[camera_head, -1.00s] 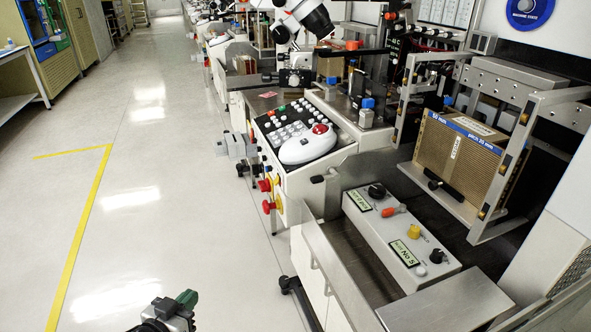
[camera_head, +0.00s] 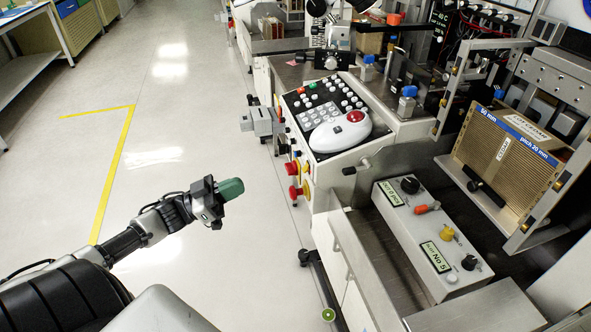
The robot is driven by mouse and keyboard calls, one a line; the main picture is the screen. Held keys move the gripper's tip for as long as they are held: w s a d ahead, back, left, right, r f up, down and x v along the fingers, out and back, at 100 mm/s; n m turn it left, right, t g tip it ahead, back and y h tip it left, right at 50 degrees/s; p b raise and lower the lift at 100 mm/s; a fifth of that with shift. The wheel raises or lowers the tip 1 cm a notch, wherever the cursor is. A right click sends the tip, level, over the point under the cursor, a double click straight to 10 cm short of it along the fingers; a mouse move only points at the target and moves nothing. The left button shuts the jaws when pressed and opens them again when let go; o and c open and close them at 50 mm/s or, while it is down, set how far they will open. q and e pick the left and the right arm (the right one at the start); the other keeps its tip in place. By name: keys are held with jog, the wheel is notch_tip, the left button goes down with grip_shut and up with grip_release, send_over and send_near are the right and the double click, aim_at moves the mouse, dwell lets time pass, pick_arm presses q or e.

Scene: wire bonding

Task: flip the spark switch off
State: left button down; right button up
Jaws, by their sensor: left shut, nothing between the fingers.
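A grey control box (camera_head: 423,262) lies on the bench at the lower right. It carries a black knob (camera_head: 410,185), an orange-red lever-like switch (camera_head: 427,208), a yellow knob (camera_head: 446,233), a second black knob (camera_head: 470,263) and a pale round button (camera_head: 452,276). I cannot read a spark label, so I cannot tell for sure which is the spark switch. My left gripper (camera_head: 231,189), with green fingertips, is shut and empty above the floor, well to the left of the box and apart from it. My right gripper is not in view.
A console (camera_head: 316,122) with a white device (camera_head: 340,132) and red and yellow side knobs (camera_head: 293,180) stands between gripper and bench. A metal frame holds a brown block (camera_head: 505,155) right of the box.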

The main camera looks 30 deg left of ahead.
aim_at(303, 169)
pick_arm(q)
jog(key=x, duration=0.4)
jog(key=f+x, duration=0.1)
jog(key=x, duration=0.3)
jog(key=f+x, duration=0.1)
jog(key=x, duration=0.3)
jog(key=shift+w+d+f, duration=0.15)
jog(key=shift+w+d, duration=0.15)
jog(key=shift+w, duration=0.2)
jog(key=shift+w+d+f, duration=0.1)
jog(key=shift+w+d, duration=0.1)
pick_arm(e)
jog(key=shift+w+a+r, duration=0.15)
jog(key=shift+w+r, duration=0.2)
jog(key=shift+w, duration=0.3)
pick_arm(q)
jog(key=shift+f+b, duration=0.15)
jog(key=shift+b, duration=0.2)
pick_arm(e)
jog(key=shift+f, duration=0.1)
